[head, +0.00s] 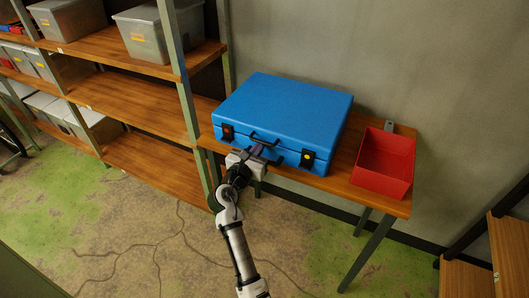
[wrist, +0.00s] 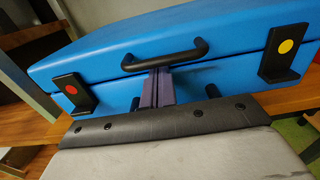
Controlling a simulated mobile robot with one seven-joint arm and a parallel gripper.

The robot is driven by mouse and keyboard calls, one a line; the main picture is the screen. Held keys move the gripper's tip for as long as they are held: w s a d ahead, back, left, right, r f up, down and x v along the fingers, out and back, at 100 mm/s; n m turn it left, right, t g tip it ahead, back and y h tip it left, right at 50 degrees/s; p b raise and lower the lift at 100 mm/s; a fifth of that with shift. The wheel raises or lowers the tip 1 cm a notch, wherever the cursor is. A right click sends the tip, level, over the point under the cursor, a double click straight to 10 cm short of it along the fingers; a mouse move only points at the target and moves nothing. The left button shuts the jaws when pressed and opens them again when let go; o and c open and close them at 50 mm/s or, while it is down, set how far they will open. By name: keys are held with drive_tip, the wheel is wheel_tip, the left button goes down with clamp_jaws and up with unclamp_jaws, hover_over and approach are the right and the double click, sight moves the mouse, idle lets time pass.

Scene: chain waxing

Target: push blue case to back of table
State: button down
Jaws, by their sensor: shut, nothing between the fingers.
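The blue case (head: 283,110) lies closed and flat on the wooden table (head: 340,180), with its front side toward me. In the wrist view the blue case (wrist: 200,45) shows a black handle (wrist: 165,54) and two black latches, one with a red dot and one with a yellow dot. My gripper (head: 257,150) is at the case's front side, by the handle. In the wrist view its fingers (wrist: 157,75) are together and point at the front face just under the handle. I cannot tell whether the fingertips touch the case.
A red open bin (head: 384,163) stands on the table to the right of the case. A grey wall (head: 400,50) is behind the table. A shelf unit (head: 130,95) with grey bins stands close on the left. Wooden steps or shelves (head: 510,245) are at the lower right.

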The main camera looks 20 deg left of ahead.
drive_tip(key=w+p, duration=0.1)
drive_tip(key=w, duration=0.5)
drive_tip(key=shift+w+d+p, duration=0.1)
drive_tip(key=shift+d+p, duration=0.05)
drive_tip(key=shift+p, duration=0.15)
drive_tip(key=shift+r, duration=0.1)
